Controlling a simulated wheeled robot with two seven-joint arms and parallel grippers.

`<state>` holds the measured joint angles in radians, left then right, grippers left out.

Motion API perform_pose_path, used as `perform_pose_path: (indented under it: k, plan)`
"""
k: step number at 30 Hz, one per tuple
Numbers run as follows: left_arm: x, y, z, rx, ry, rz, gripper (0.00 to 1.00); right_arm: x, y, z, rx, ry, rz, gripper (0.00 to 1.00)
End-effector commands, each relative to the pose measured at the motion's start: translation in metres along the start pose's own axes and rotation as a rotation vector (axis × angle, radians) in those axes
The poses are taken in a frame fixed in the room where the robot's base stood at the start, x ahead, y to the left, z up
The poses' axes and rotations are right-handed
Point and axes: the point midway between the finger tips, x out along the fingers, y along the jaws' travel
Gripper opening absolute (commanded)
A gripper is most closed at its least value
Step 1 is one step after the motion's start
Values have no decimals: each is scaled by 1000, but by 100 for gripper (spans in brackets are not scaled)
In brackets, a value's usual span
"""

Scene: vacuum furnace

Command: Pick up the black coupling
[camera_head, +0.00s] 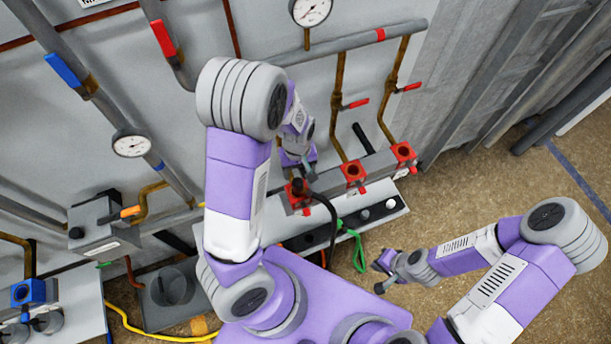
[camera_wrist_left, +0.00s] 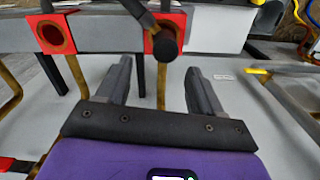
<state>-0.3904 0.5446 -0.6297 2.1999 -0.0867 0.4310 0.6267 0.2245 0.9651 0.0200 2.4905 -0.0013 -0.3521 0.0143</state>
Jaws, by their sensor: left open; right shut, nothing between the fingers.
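The black coupling (camera_head: 299,187) sits at the leftmost of the red square sockets on the grey manifold, with a black hose running from it. In the left wrist view the coupling (camera_wrist_left: 166,45) shows its round dark end in front of a red socket. My left gripper (camera_head: 299,163) is open and close to the coupling; the arm partly hides the gripper in the head view. In the left wrist view its two fingers (camera_wrist_left: 158,70) are spread and empty, with the coupling just beyond the gap between their tips. My right gripper (camera_head: 383,276) is shut and empty, low over the floor.
Two more red sockets, the middle one (camera_head: 353,172) and the right one (camera_head: 403,152), are empty. Brown pipes with red valve handles (camera_head: 357,103) rise behind. A shelf (camera_head: 385,211) with round fittings and a green cable (camera_head: 357,250) lie below.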

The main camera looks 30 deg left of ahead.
Motion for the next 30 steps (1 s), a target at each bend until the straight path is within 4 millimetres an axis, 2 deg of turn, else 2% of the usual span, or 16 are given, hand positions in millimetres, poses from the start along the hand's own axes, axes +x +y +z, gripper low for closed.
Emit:
perform_pose_path:
  k: [12,15,22,30]
  plan:
    - [57,-1,0,0,-3,-2,67,2,1,0,1,1,0,0]
    - [63,-1,0,0,-2,-1,67,2,1,0,1,1,0,0]
    - [64,0,0,0,0,1,67,2,1,0,0,0,0,0]
    - [64,0,0,0,0,1,25,2,1,0,0,1,0,0]
